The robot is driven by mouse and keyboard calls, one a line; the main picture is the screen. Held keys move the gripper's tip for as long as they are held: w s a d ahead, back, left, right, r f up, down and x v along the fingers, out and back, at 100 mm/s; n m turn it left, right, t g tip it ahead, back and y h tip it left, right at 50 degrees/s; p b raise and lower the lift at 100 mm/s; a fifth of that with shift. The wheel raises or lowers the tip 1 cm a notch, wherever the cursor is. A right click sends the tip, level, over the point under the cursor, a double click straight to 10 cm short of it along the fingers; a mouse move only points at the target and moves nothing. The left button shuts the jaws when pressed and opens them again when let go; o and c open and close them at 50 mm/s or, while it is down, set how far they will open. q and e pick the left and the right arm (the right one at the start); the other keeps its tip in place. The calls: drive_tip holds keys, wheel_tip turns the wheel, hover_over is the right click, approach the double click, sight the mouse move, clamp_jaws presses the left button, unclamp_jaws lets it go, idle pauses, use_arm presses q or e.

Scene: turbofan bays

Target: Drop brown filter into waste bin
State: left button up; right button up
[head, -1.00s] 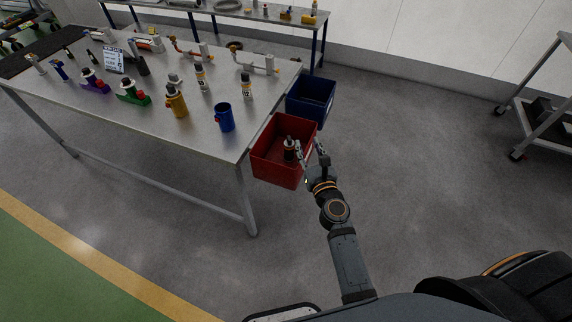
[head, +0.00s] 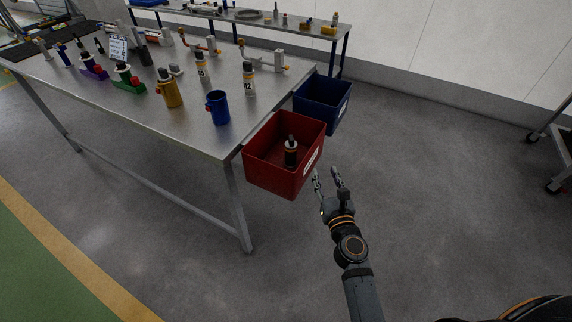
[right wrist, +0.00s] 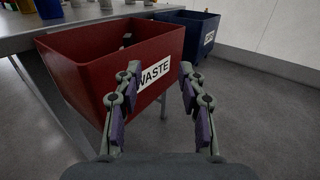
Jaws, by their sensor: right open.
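The red waste bin (head: 284,179) hangs at the right end of the steel table. A dark, brownish-black filter (head: 291,152) with a pale band stands upright inside it. My left gripper is not in view.
A blue bin (head: 323,103) sits just behind the red one. The steel table (head: 175,130) holds a blue mug (head: 217,107), a gold canister (head: 169,88) and several other parts. Floor right of the bins is clear up to a grey cart (head: 562,150).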

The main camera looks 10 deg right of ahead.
drive_tip(key=shift+w+d+f+n+g+y, duration=0.6)
drive_tip(key=shift+d+n+y, duration=1.8)
drive_tip(key=shift+d, duration=2.1)
drive_tip(key=w+d+r+y, duration=0.3)
drive_tip(key=w+r, duration=1)
drive_tip(key=w, duration=0.1)
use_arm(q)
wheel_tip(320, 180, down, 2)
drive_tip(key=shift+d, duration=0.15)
use_arm(e)
drive_tip(key=w+d+r, duration=0.2)
drive_tip(key=w+r, duration=0.1)
drive_tip(key=r, duration=0.5)
drive_tip(key=w+d+r, duration=0.3)
drive_tip(key=r, duration=0.5)
drive_tip(key=shift+d+r+h, duration=0.2)
drive_tip(key=shift+d+h, duration=0.1)
drive_tip(key=shift+h, duration=0.1)
